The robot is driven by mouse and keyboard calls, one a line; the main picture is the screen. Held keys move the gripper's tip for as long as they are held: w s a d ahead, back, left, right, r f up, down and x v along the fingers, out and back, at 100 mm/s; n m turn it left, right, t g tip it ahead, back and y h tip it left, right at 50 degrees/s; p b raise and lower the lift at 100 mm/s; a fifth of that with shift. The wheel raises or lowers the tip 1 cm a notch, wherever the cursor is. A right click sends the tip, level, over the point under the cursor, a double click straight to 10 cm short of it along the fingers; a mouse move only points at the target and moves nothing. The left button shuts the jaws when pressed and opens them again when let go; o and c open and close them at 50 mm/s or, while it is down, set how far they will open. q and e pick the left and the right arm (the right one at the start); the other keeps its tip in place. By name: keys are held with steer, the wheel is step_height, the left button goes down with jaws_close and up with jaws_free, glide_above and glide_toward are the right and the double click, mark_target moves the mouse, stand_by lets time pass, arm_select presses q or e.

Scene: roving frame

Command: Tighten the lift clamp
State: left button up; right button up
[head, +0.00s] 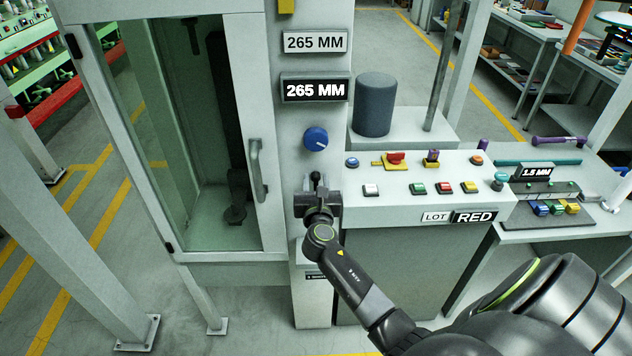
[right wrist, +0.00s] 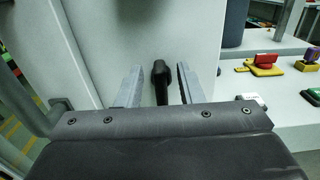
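A small black lever handle (head: 316,180), which looks like the lift clamp, stands on the front of the grey post (head: 298,134), below a blue knob (head: 316,139). My right gripper (head: 318,197) is at the post, right at the handle. In the right wrist view the black handle (right wrist: 161,78) lies between the two spread fingers of the right gripper (right wrist: 159,86), with a gap on each side. The gripper's body hides the handle's lower end. My left gripper is in no view.
Two "265 MM" plates (head: 315,89) sit above the knob. A glass-door cabinet (head: 195,140) with a handle is just left. A console (head: 430,185) with coloured buttons and a "LOT RED" sign is right. A dark cylinder (head: 374,104) stands behind it.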

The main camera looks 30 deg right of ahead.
steer(key=shift+w+d, duration=0.35)
steer(key=shift+w, duration=0.2)
jaws_close()
